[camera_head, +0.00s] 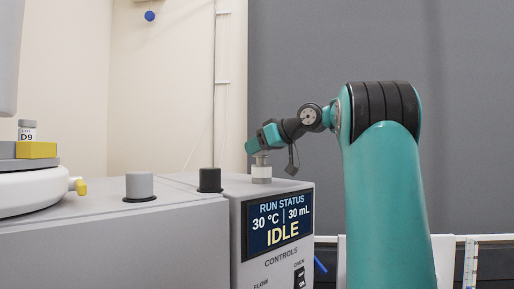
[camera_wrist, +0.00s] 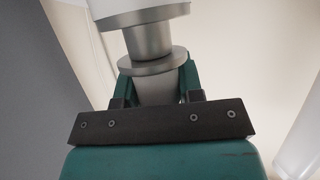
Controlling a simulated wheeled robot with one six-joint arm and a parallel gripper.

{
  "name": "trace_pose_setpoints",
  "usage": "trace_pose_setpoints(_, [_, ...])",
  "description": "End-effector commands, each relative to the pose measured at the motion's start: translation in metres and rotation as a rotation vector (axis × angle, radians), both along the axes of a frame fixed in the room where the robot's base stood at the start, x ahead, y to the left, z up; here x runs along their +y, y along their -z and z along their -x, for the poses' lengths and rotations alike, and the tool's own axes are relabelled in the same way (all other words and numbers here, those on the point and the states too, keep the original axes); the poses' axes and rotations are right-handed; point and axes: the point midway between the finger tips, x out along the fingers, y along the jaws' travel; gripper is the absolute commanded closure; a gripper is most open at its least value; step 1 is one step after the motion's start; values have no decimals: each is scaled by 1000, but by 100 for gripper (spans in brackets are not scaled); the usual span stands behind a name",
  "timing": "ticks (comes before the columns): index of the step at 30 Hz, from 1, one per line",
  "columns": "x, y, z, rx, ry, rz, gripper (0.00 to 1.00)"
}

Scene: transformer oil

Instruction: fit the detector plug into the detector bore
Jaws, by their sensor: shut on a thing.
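My gripper (camera_head: 262,147) points down over the right part of the grey machine. It is shut on a grey metal plug with a flange, the detector plug by its look (camera_wrist: 152,66). In the wrist view the teal fingers (camera_wrist: 156,84) stand on both sides of the plug's grip end. Beyond the flange, a narrower metal shaft runs to a wider, pale collar with a metal rim (camera_wrist: 138,15). In the head view this pale collar (camera_head: 262,174) stands on the machine top under the gripper. The bore opening is hidden, and I cannot tell how deep the shaft sits.
A black cap (camera_head: 210,180) and a grey cap (camera_head: 139,186) stand on the machine top to the left. The machine's screen (camera_head: 280,222) reads IDLE. A vial marked D9 (camera_head: 27,131) and a yellow block (camera_head: 36,150) are at the far left.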

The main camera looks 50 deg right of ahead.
Motion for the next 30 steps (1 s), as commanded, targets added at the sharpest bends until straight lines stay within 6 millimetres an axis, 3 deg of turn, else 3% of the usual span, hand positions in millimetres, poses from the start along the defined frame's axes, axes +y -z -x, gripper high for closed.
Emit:
trace_pose_setpoints(20, [0, 18, 0, 0, 0, 0, 90])
trace_pose_setpoints(21, [0, 18, 0, -1, 0, 0, 63])
trace_pose_setpoints(24, [0, 17, 0, -1, 0, 0, 40])
trace_pose_setpoints(25, [0, 17, 0, 0, 0, 0, 36])
trace_pose_setpoints(30, [0, 17, 0, 0, 0, 0, 36])
